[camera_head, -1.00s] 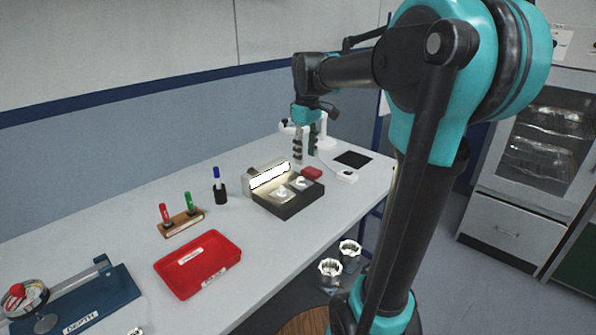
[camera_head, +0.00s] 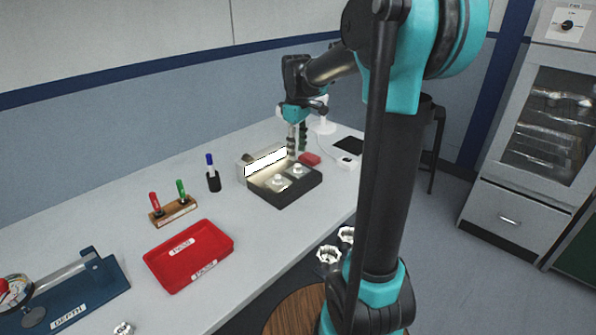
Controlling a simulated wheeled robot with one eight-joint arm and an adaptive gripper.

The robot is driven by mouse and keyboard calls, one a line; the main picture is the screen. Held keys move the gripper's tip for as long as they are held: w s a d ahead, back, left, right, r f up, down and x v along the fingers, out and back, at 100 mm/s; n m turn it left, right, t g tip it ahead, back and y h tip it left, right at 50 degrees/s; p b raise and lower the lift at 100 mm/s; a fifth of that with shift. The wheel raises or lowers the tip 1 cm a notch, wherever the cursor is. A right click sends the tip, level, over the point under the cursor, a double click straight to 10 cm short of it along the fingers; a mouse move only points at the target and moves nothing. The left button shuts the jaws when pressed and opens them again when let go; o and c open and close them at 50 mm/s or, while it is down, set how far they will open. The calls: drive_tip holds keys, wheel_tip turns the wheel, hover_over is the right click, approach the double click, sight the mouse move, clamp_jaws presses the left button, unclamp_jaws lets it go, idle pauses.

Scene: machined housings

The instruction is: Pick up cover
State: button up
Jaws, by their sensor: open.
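My gripper (camera_head: 297,142) hangs pointing down, open, with nothing visible between its fingers. Its tips are just behind the back right side of a dark tray (camera_head: 284,199) with a lit lamp bar (camera_head: 266,162) along its back. Two small pale metal parts, a left one (camera_head: 278,182) and a right one (camera_head: 297,170), sit in the tray. I cannot tell for certain which thing is the cover. The tip height and any contact are too small to tell.
A small red block (camera_head: 310,159) lies right of the gripper. A red bin (camera_head: 189,258), a wooden marker stand (camera_head: 174,212), a pen cup (camera_head: 214,181) and a blue depth gauge stand (camera_head: 70,290) are on the bench. Metal housings (camera_head: 328,254) stand beside its front edge.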

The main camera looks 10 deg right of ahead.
sight(298, 165)
drive_tip(key=shift+w+d+f, duration=0.1)
drive_tip(key=shift+f, duration=1.4)
drive_tip(key=shift+w+d+f, duration=0.1)
drive_tip(key=shift+f, duration=1.4)
clamp_jaws()
